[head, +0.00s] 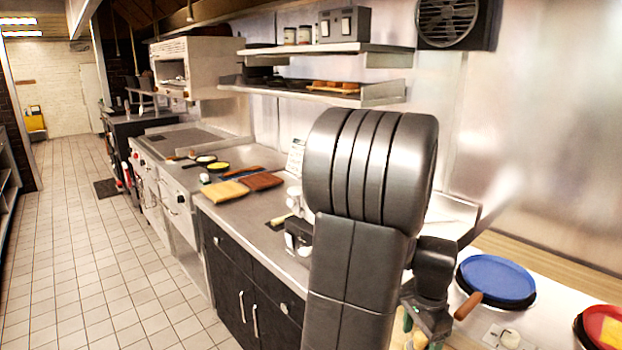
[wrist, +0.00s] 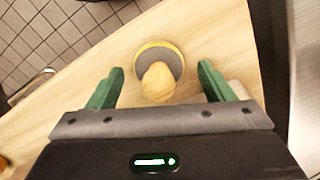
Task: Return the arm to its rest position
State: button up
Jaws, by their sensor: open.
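My gripper (wrist: 160,67) is open in the wrist view, with its two green fingers spread apart. A round grey dish with a yellow rim (wrist: 172,48) lies on the pale wooden surface (wrist: 215,30) beyond the fingertips. A tan, rounded lump (wrist: 157,82) shows at the dish's near edge, between the fingers and touching neither. I cannot tell whether it is held by the dish or lies in front of it. In the head view my arm fills the middle, and only some green of my gripper shows low behind it.
A blue plate (head: 495,277) on a dark pan and a red dish (head: 603,326) are at the right. Yellow and brown boards (head: 224,191) lie on the steel counter at the left. Shelves (head: 330,92) hang above. The tiled aisle (head: 90,270) is clear.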

jog(key=shift+s+r, duration=0.1)
jog(key=shift+r, duration=0.95)
jog(key=shift+a, duration=0.1)
